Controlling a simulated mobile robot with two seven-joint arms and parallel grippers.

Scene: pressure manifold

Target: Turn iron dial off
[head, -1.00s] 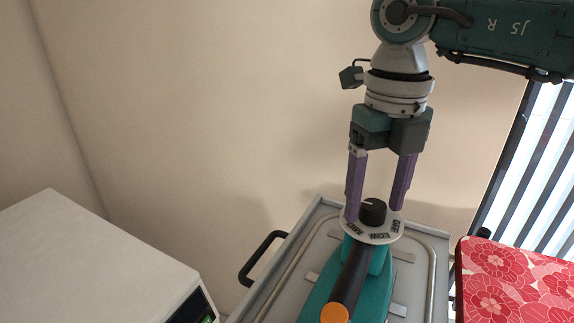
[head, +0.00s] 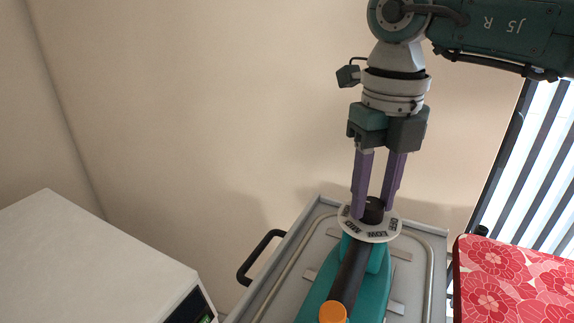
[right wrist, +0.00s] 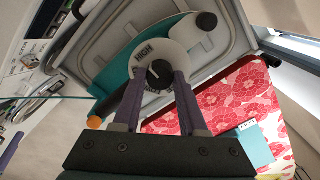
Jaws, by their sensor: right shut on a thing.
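The iron (head: 343,284) is teal with a black handle and an orange end, and rests on a grey metal tray. Its black dial (head: 373,205) stands on a white ring (head: 381,233) lettered with settings, LOW among them. My right gripper (head: 374,212) points down and is shut on the dial, one purple finger on each side. In the right wrist view the dial (right wrist: 159,72) sits between the fingertips. HIGH shows on the ring there, and a pale mark on the dial top. Lettering near the fingers is partly hidden.
The grey tray (head: 315,226) has raised walls and a black handle (head: 259,256) on its left. A white box-like unit (head: 95,262) stands at the left. A red flowered board (head: 512,280) lies at the right. The beige wall behind is bare.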

